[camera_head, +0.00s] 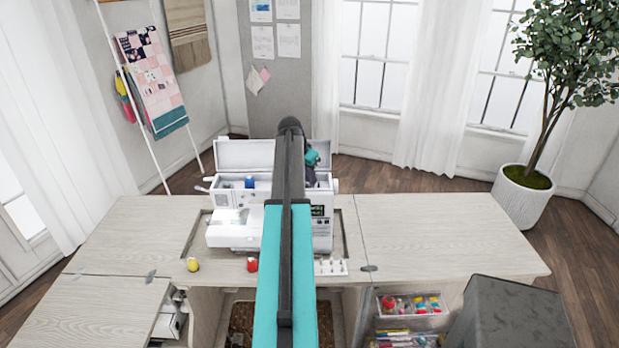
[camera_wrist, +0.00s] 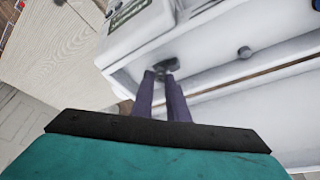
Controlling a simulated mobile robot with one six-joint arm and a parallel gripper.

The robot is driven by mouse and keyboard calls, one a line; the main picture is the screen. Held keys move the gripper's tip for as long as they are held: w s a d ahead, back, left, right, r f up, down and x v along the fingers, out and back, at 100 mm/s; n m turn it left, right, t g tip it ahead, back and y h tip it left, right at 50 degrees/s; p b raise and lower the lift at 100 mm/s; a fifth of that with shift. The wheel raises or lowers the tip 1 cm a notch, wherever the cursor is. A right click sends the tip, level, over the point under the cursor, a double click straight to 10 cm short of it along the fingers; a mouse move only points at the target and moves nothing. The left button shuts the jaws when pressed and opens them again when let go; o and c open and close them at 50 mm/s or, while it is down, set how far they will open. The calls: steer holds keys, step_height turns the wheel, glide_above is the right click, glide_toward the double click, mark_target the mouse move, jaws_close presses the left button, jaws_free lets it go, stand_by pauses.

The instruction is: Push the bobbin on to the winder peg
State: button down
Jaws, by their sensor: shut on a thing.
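The white sewing machine (camera_head: 228,235) stands in the cabinet's cut-out with its top lid open. My gripper (camera_wrist: 163,78) is over the machine's top, at the right end in the head view, mostly hidden there behind my arm. In the wrist view its two fingers are closed on a small dark round thing, which I take for the bobbin (camera_wrist: 166,65). It is right at the machine's white top (camera_wrist: 215,60). The winder peg is not clearly seen, and I cannot tell whether the bobbin is around it. A small dark knob (camera_wrist: 245,52) stands to the right, apart from the fingers.
The right tabletop (camera_head: 440,225) is clear. The raised lid (camera_head: 243,154) stands behind.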

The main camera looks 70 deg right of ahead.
steer(key=shift+f, duration=0.15)
steer(key=c, duration=1.6)
jaws_free()
steer(key=shift+a, duration=0.1)
steer(key=shift+c, duration=0.2)
steer(key=shift+w, duration=0.2)
steer(key=shift+w+a+r+b, duration=0.15)
steer(key=shift+r+b, duration=0.2)
steer(key=shift+r, duration=0.25)
steer(key=s+b+v, duration=0.1)
steer(key=b+v, duration=0.2)
steer(key=v, duration=0.9)
steer(key=shift+a+r+b, duration=0.15)
steer(key=shift+r+b, duration=0.15)
steer(key=shift+r, duration=0.05)
